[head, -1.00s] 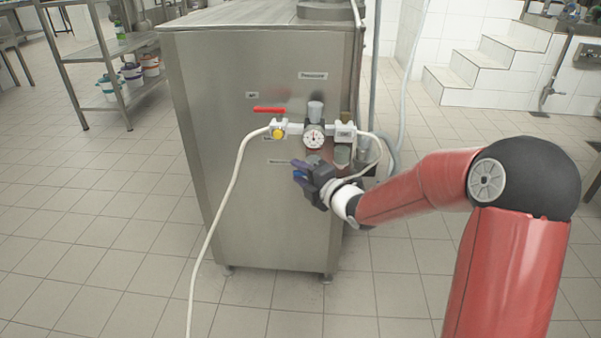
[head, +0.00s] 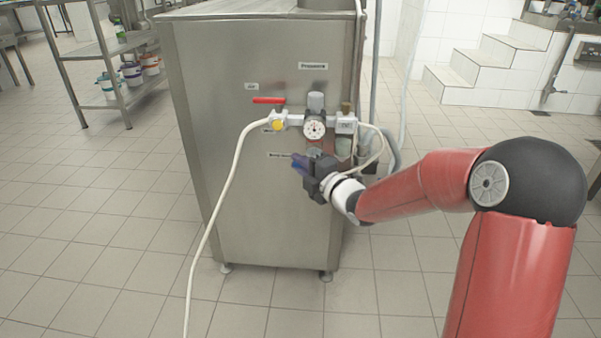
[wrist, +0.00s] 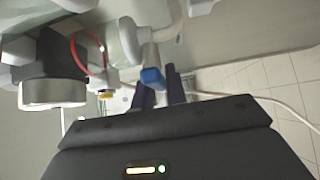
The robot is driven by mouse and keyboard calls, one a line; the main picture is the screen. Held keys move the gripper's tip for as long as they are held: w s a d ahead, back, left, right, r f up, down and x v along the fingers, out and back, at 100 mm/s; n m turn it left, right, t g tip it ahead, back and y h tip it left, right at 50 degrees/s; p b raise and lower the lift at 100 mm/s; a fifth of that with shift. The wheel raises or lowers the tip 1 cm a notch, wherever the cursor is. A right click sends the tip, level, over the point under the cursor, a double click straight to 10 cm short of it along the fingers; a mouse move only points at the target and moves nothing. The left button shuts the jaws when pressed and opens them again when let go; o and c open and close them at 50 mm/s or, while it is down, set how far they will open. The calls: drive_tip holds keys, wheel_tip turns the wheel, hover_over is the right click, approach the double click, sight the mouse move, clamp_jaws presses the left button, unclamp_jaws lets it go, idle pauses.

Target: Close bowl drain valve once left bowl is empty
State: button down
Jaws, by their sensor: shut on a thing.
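My gripper (head: 301,163) is at the front of the steel cabinet (head: 252,215), just below the pressure gauge and beside a small, partly covered label (head: 279,155). In the wrist view its two dark blue fingers (wrist: 160,84) are on either side of a blue-tipped lever (wrist: 152,77), which appears to be the drain valve's handle. The fingers are shut on it. In the head view the gripper hides this lever, so its angle cannot be told there. No bowl is clearly in view, so whether the left bowl is empty cannot be told.
Above my gripper are a red lever (head: 268,100), lying level, a yellow knob (head: 278,126) and a round gauge (head: 314,128). A pale hose (head: 222,195) hangs to the floor on the left. A shelf rack (head: 100,55) stands back left.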

idle(0.3)
drive_tip(key=c, duration=1.4)
unclamp_jaws()
drive_tip(key=shift+c, duration=0.2)
drive_tip(key=v, duration=0.8)
drive_tip(key=shift+w, duration=0.1)
